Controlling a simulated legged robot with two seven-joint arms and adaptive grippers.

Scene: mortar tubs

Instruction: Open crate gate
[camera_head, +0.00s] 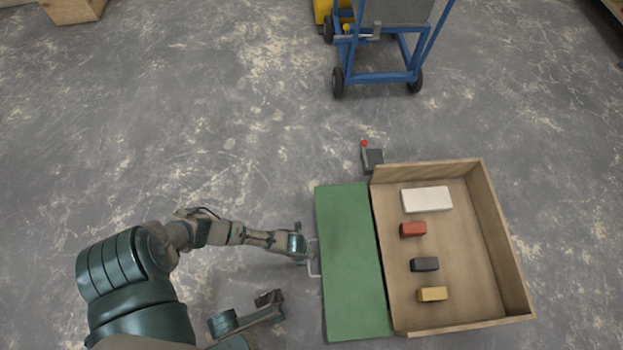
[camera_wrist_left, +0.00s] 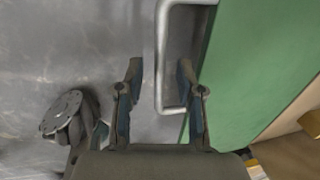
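The wooden crate (camera_head: 508,240) stands at the right in the head view. Its green gate (camera_head: 350,265) is folded down along the crate's left side and looks about flat; it also fills the right of the left wrist view (camera_wrist_left: 255,60). A metal handle (camera_head: 313,262) sticks out from the gate's outer edge. My left gripper (camera_head: 302,246) is at this handle. In the left wrist view its open fingers (camera_wrist_left: 160,75) lie either side of the handle's long bar (camera_wrist_left: 162,50), with gaps showing. My right gripper (camera_head: 268,299) appears low in the head view; its fingers are unclear.
Inside the crate are a white block (camera_head: 427,199), a red block (camera_head: 413,229), a dark block (camera_head: 425,264) and a yellow block (camera_head: 433,294). A dark device with a red knob (camera_head: 372,158) sits at the crate's far left corner. A blue wheeled cart (camera_head: 380,77) stands beyond clear floor.

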